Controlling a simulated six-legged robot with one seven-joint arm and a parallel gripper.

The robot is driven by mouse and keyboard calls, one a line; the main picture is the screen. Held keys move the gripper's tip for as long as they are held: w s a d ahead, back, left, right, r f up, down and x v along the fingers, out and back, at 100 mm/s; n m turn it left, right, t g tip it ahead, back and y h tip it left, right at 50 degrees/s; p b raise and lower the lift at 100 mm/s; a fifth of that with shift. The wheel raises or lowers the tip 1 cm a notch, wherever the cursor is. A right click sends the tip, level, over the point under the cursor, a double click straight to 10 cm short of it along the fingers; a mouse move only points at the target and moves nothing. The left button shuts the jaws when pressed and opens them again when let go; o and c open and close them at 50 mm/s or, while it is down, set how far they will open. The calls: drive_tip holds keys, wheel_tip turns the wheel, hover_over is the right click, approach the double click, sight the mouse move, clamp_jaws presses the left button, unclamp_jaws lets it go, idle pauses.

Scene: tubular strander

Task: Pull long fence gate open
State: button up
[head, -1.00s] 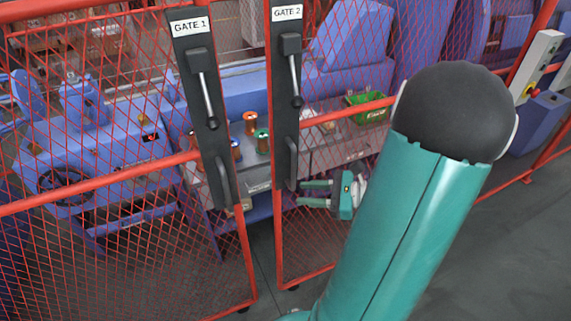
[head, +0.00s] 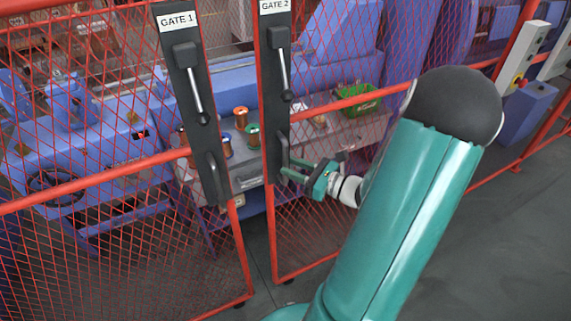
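The red mesh fence has two gates side by side with a narrow gap between them. Gate 2 has a black post plate (head: 273,75) with a lever latch (head: 284,70) hanging down and a black pull handle (head: 284,152) below it. Gate 1 has a similar black plate (head: 184,80), with its lever (head: 194,85) and pull handle (head: 213,178). My teal gripper (head: 287,168) is at the lower end of the Gate 2 pull handle, its two fingers apart and pointing left. Whether the fingers touch or straddle the handle is too small to tell.
Behind the mesh are blue machinery (head: 90,150), a grey bench with several spools and a green bin (head: 358,98). A control box (head: 525,55) stands at the right. The grey floor (head: 450,250) at the right is clear. My arm covers part of Gate 2.

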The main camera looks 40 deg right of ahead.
sight(285, 184)
drive_tip(key=shift+x, duration=1.5)
clamp_jaws()
